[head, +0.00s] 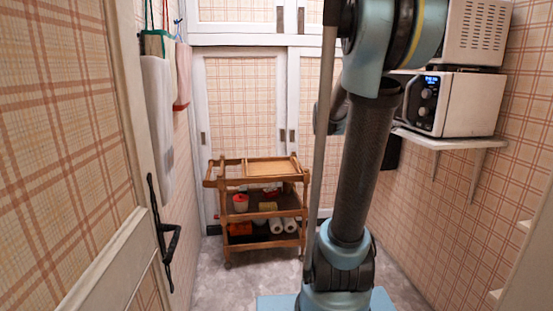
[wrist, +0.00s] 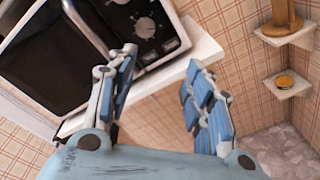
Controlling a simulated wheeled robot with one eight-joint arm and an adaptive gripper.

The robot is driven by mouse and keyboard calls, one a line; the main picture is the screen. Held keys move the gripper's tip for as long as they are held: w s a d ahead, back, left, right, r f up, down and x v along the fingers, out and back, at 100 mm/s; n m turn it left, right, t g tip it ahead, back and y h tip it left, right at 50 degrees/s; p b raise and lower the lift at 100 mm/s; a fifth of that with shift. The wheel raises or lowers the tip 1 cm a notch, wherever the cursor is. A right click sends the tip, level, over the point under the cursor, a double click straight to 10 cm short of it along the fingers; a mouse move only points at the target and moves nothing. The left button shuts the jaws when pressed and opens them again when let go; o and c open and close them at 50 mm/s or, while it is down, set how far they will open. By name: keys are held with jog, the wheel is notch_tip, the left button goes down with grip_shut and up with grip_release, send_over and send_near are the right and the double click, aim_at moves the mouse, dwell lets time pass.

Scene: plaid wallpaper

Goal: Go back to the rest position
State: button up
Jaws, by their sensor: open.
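My gripper (wrist: 160,98) shows in the wrist view with its two blue-padded fingers spread apart and nothing between them. It is in front of a microwave (wrist: 60,50) on a white shelf (wrist: 190,57), with the shelf edge behind the fingers. I cannot tell whether the left finger touches anything. In the head view my arm rises in front of the right half of the room, and the gripper is out of the picture. The microwave also shows there (head: 465,103), on the wall shelf (head: 450,143).
A second white appliance (head: 475,32) sits above the microwave. A wooden cart (head: 265,180) with several items stands by white cabinet doors. Small corner shelves (wrist: 290,88) hold objects. Grey floor is clear before the cart.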

jog(key=s+a+f+m+y, duration=0.5)
jog(key=s+a+f+y, duration=0.3)
jog(key=a+f, duration=0.6)
jog(key=s+a+f+m+y, duration=0.4)
jog(key=s+a+f+y, duration=0.5)
jog(key=s+a+f, duration=0.4)
notch_tip(320, 180, down, 4)
jog(key=shift+a+f+m+t, duration=0.25)
jog(key=shift+a+m+t, duration=0.15)
jog(key=shift+a, duration=0.4)
jog(key=shift+s, duration=0.1)
jog(key=shift+w+f, duration=0.2)
jog(key=shift+w, duration=0.25)
